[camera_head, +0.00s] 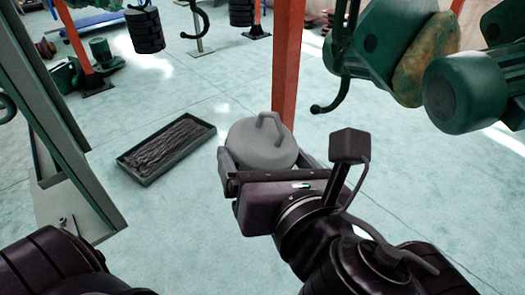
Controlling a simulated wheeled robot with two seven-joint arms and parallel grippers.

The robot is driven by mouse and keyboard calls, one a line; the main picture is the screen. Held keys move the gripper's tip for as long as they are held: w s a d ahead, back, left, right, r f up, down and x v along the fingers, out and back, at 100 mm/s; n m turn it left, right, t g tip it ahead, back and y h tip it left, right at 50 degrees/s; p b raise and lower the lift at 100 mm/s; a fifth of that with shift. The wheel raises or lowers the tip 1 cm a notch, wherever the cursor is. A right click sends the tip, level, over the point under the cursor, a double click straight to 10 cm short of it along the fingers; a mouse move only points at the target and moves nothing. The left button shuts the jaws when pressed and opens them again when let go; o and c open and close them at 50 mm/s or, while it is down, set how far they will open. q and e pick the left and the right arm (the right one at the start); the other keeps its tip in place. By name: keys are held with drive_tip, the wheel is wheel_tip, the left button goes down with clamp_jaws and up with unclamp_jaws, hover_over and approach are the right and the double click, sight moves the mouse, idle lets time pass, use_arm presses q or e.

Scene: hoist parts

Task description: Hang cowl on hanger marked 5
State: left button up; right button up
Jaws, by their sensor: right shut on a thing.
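My right gripper (264,163) is shut on a round grey cowl (258,143) with a loop handle on top. Its two fingers lie on either side of the cowl, and its body hides the near side. The cowl shows in front of the foot of an orange-red post (288,65). A dark hook (335,65) hangs just right of that post. Another dark hook (203,20) hangs farther back and looks empty. No number 5 is readable on either. My left gripper is out of view; only part of my left arm shows at the lower left.
Green motor-like parts (466,92) hang close at the upper right. A black tray (167,147) lies on the pale floor left of the cowl. A grey-green metal frame (62,130) stands at the left.

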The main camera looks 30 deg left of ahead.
sight(294, 155)
drive_tip(key=shift+s+a+r, duration=0.1)
drive_tip(key=shift+s+r, duration=0.2)
drive_tip(key=shift+s, duration=0.1)
drive_tip(key=shift+w+d+p, duration=0.3)
drive_tip(key=shift+w+p, duration=0.05)
drive_tip(key=shift+w, duration=0.35)
drive_tip(key=shift+w+d+f+g+p, duration=0.15)
drive_tip(key=shift+w+d+p, duration=0.1)
drive_tip(key=shift+w+p, duration=0.35)
drive_tip(key=shift+w+d+g+p, duration=0.15)
drive_tip(key=shift+w+d+p, duration=0.1)
drive_tip(key=shift+w, duration=0.5)
drive_tip(key=w+d+f+t+b, duration=0.1)
drive_tip(key=w+d+f+b, duration=0.1)
drive_tip(key=w, duration=0.5)
drive_tip(key=shift+w+d+f, duration=0.3)
drive_tip(key=shift+d, duration=0.05)
drive_tip(key=shift+d, duration=0.1)
